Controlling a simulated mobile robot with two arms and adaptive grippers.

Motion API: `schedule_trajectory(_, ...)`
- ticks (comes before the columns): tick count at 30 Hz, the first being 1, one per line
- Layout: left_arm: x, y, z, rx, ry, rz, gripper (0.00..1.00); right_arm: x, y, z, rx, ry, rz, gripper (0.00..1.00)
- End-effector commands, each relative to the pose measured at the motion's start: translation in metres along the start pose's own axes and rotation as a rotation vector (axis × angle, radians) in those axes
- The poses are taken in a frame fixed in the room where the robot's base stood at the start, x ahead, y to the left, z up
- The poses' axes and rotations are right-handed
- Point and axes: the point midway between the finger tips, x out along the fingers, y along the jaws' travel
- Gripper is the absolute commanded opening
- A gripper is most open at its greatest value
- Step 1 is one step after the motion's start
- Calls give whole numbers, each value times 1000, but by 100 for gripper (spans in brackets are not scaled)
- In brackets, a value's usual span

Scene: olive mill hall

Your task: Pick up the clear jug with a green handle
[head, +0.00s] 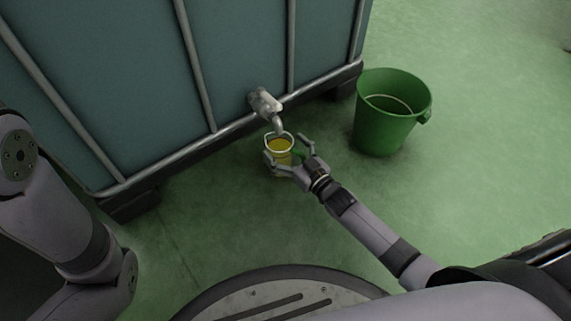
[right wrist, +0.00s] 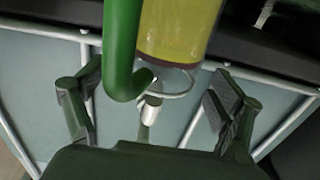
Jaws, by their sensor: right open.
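The clear jug (head: 279,147) holds yellow liquid and sits directly below a tap spout in the head view. Its green handle (right wrist: 122,45) faces my right gripper (head: 290,153). In the right wrist view the jug's clear wall with yellow liquid (right wrist: 181,28) shows at the top. My right gripper also shows there (right wrist: 157,95), with its two fingers spread wide and the lower handle end between them in the picture. The fingers do not close on the handle. My left arm is at the left of the head view, but its gripper is not seen.
A large blue-grey tank (head: 120,70) in a metal pipe frame stands behind the jug. Its metal tap (head: 265,104) sticks out just above the jug. A green bucket (head: 385,135) stands on the floor to the right. The green floor (head: 480,150) further right is clear.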

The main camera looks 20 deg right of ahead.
Motion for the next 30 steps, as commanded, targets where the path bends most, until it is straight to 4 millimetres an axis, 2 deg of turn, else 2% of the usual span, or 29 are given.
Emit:
schedule_trajectory(2,-7,2,-2,0,-1,0,0,7,0,2,-1,1,0,87)
schedule_trajectory(11,-7,1,-2,0,-2,0,0,10,0,-1,0,-1,0,87)
schedule_trajectory(30,-7,1,-2,0,-3,0,0,9,0,0,0,-2,0,44)
